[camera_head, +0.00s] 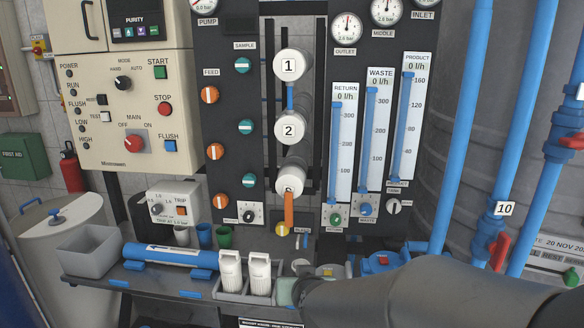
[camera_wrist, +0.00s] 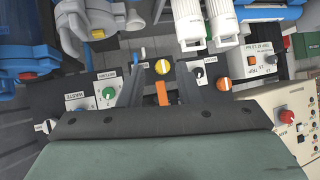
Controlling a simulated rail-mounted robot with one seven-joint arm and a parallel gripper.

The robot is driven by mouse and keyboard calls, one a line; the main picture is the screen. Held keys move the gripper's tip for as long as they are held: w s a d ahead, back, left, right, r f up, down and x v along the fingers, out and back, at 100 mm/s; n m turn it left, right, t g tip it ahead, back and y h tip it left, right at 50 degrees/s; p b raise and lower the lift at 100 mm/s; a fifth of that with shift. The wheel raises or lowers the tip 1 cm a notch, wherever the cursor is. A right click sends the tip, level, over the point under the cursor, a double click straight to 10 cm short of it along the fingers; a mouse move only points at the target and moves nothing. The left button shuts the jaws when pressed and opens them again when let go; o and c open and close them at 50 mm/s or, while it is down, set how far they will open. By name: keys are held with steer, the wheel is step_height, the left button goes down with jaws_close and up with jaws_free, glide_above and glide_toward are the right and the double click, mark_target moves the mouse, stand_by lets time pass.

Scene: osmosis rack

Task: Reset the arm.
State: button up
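My arm reaches in from the lower right in the head view, and its dark grey forearm covers part of the bench front. My gripper (camera_wrist: 162,82) shows in the wrist view with two dark fingers apart. Nothing is seen held between them. In the head view an orange pipe (camera_head: 289,209) hangs below the lowest white filter (camera_head: 290,180). The fingertips cannot be made out in the head view.
White bottles (camera_head: 230,270) stand in a grey tray beside my arm. A grey bin (camera_head: 90,253), a blue cylinder (camera_head: 170,256) and cups (camera_head: 205,236) are on the bench. Blue pipes with a red valve handle (camera_head: 501,251) rise at right. The control panel (camera_head: 125,110) is at left.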

steer(key=s+d+g+p, duration=0.1)
steer(key=s+d+g, duration=0.2)
steer(key=s, duration=0.5)
steer(key=s+d+r+g+h+p, duration=0.1)
steer(key=s+d+g, duration=0.3)
steer(key=s, duration=0.4)
steer(key=s+d+g+h+p, duration=0.1)
steer(key=s+d+g+p, duration=0.2)
steer(key=s+d, duration=0.3)
steer(key=shift+s+r+m+g, duration=0.3)
steer(key=shift+s+r, duration=0.1)
steer(key=shift+s, duration=0.6)
